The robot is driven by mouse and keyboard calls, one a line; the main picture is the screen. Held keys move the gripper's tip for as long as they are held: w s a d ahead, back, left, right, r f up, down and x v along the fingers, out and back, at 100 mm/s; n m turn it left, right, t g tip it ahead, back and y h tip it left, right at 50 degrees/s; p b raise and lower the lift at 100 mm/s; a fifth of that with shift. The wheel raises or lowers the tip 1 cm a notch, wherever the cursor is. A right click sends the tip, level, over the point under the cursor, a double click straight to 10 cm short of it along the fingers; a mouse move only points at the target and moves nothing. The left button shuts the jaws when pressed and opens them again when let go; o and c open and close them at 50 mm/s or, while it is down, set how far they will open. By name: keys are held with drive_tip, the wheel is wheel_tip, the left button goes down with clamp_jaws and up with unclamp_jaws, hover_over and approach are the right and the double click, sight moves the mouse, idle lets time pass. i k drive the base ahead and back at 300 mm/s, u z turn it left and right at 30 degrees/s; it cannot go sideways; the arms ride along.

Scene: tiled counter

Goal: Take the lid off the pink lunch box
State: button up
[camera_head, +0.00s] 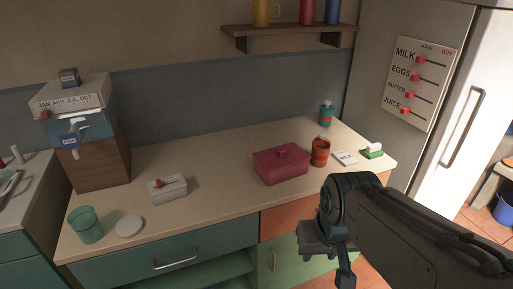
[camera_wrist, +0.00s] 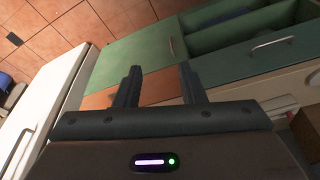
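The pink lunch box (camera_head: 281,167) stands on the counter, right of the middle in the head view. Its lid (camera_head: 280,153) is on, with a small raised knob or handle on top. In the head view my gripper (camera_head: 345,272) hangs in front of the counter, below its front edge and to the right of the lunch box, apart from it. In the wrist view my gripper (camera_wrist: 158,84) shows two dark fingers spread apart with nothing between them. The lunch box cannot be made out in the wrist view.
A teal bottle (camera_head: 326,114) is behind. A white box (camera_head: 167,188) is to the left. A shelf (camera_head: 290,33) hangs above.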

sight(271, 159)
drive_tip(key=i, duration=0.95)
